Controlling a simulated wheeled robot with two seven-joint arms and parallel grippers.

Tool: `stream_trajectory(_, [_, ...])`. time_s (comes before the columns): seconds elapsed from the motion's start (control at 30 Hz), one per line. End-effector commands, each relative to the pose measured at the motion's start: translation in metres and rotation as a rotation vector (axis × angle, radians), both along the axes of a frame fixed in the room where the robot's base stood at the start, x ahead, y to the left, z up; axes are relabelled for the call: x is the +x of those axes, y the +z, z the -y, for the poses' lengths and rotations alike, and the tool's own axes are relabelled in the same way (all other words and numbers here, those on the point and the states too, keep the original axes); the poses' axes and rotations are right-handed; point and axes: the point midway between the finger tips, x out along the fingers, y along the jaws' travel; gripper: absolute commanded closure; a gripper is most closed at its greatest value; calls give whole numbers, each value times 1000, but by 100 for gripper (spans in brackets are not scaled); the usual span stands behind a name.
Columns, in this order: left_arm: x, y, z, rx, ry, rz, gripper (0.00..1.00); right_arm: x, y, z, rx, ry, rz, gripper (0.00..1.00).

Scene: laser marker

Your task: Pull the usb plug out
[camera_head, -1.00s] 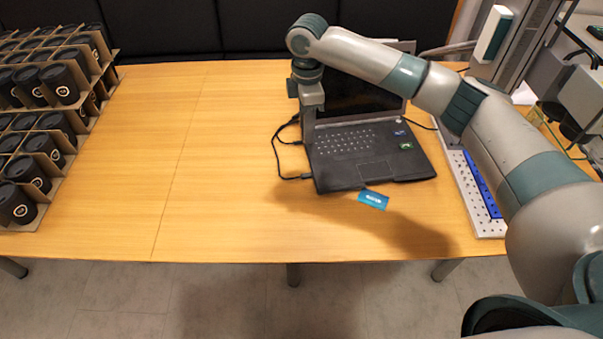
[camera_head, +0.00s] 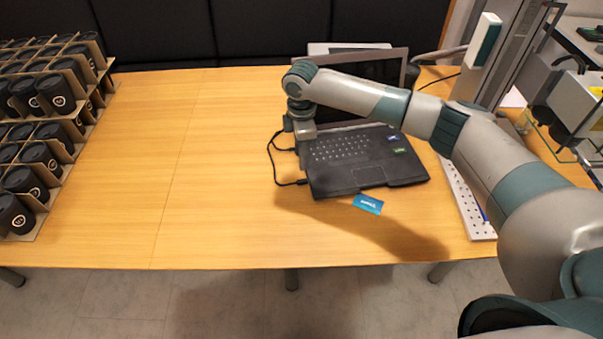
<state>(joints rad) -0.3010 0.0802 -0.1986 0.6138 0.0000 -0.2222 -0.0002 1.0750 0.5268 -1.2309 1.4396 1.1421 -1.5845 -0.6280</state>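An open black laptop (camera_head: 365,172) stands on the wooden table, right of the middle. Black cables (camera_head: 270,165) run along its left side. One cable's plug (camera_head: 302,183) meets the laptop's front left side, and another plug (camera_head: 295,150) meets it farther back. My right gripper (camera_head: 305,137) points down at the laptop's rear left corner, beside the keyboard. It hides that corner and any plug there. Its fingertips are too small and covered to show whether they are open or hold a plug. My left gripper is not in view.
A blue card (camera_head: 368,204) lies in front of the laptop. A perforated plate (camera_head: 468,205) and a grey machine (camera_head: 500,60) are at the right, partly behind my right arm. Racks of black cups (camera_head: 40,155) fill the left. The table's left middle is clear.

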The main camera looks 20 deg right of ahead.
Motion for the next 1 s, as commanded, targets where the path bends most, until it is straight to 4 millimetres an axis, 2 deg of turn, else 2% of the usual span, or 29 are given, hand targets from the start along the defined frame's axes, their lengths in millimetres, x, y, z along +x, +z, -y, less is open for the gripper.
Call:
stream_trajectory(0.3, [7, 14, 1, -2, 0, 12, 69, -1, -56, 0, -1, 0, -2, 68])
stream_trajectory(0.5, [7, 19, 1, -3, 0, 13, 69, 0, -83, 0, -1, 0, -1, 68])
stream_trajectory(0.7, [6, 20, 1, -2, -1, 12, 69, 0, -94, 0, 0, 1, 1, 68])
stream_trajectory(1.0, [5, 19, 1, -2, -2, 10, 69, 0, -96, 0, 0, 1, 1, 68])
